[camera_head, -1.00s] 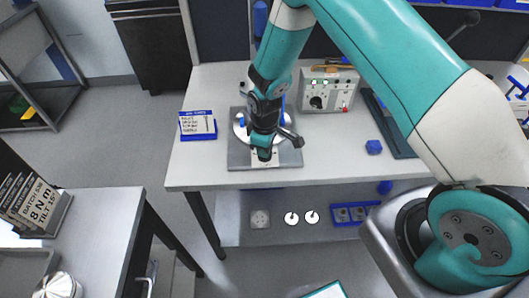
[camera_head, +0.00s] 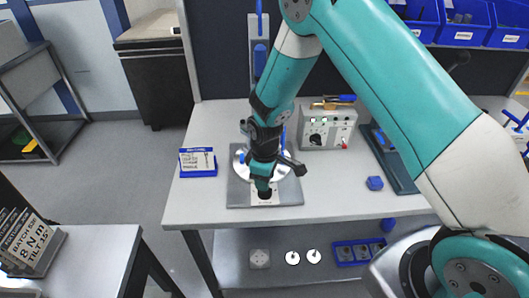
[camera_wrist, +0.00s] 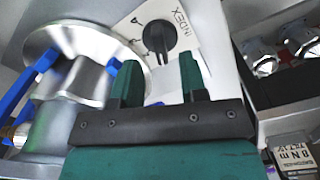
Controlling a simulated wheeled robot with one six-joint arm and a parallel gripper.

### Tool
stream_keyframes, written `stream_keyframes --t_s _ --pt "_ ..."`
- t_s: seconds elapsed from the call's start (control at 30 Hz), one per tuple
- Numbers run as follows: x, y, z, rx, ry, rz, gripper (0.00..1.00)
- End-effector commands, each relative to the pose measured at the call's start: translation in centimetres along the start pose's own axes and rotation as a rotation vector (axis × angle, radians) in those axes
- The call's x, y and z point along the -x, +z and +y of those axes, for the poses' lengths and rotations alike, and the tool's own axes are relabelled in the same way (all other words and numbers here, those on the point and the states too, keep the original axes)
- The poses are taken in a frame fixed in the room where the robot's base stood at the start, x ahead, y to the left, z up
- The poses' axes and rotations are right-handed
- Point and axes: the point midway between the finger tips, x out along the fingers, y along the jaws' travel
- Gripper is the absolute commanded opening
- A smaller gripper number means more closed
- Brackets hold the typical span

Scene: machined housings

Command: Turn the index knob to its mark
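The index knob (camera_wrist: 157,38) is black with a raised grip bar and sits on a white plate (camera_wrist: 192,18) printed "INDEX", with an "A" and small marks beside the knob. In the wrist view my gripper (camera_wrist: 158,62) is open, its two green fingers spread to either side of the knob's near end. The fingertips look short of the knob, with nothing between them; the exact gap in depth is unclear. In the head view my gripper (camera_head: 263,188) points down over the white plate (camera_head: 266,199) on the grey fixture base (camera_head: 237,196), hiding the knob.
A silver round flange (camera_wrist: 62,50) with blue clamps stands close left of the fingers. A sign stand (camera_head: 198,162) is left on the bench (camera_head: 325,199). A control box (camera_head: 327,129) stands behind right and a blue block (camera_head: 374,183) lies right.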

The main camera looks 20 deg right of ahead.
Motion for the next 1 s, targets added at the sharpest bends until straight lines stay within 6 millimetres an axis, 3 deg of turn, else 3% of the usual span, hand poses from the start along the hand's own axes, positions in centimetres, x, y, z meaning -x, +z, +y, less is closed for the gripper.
stream_keyframes --t_s 0.3,0.5,0.7,1.0 --pt "8.1 -0.1 0.1 0.0 0.005 0.006 0.39" --pt "12.0 -0.1 0.1 0.0 0.003 0.004 0.39" --pt "13.8 0.0 0.0 0.0 0.001 0.001 0.39" --pt "14.1 0.0 0.0 0.0 0.0 0.0 0.39"
